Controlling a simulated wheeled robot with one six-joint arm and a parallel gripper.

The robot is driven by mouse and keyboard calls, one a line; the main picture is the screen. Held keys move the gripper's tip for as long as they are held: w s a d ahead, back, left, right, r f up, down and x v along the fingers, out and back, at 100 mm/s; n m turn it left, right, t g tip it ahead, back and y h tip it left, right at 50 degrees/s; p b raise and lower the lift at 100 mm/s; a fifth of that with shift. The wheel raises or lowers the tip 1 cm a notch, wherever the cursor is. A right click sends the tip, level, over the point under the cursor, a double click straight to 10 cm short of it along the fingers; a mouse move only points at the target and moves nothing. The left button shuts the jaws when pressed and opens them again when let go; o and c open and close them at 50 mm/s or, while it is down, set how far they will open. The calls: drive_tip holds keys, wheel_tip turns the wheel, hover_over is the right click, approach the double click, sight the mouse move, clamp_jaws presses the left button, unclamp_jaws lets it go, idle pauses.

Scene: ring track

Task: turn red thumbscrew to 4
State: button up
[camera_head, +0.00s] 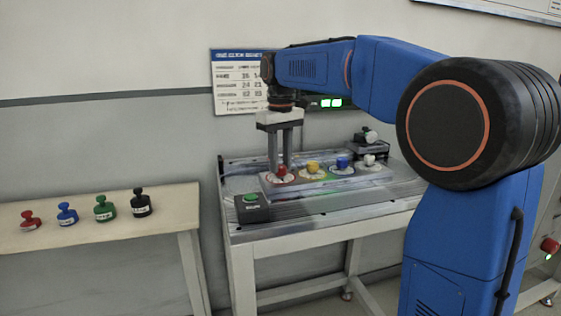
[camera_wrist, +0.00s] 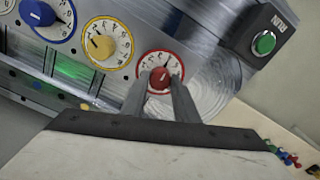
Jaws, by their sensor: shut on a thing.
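The red thumbscrew (camera_head: 282,171) is at the left end of a row of coloured thumbscrews on a metal block. In the wrist view the red thumbscrew (camera_wrist: 160,79) sits inside a red-rimmed dial (camera_wrist: 146,57) with small marks. Its numbers and its pointer are too small to read. My gripper (camera_head: 281,168) points down over it. In the wrist view my gripper's fingers (camera_wrist: 160,88) stand on either side of the red knob and are shut on it. The fingers hide the lower part of the dial.
Yellow (camera_head: 313,167), blue (camera_head: 342,162) and white (camera_head: 369,160) thumbscrews stand to the right on the block. A box with a green button (camera_head: 251,198) stands close at front left. Several coloured knobbed pieces stand on the side table (camera_head: 100,228). A notice (camera_head: 238,85) hangs behind.

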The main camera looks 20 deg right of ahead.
sight(280, 166)
drive_tip(key=o, duration=1.1)
drive_tip(key=shift+c, duration=0.2)
wheel_tip(280, 166, up, 17)
drive_tip(key=shift+r, duration=0.2)
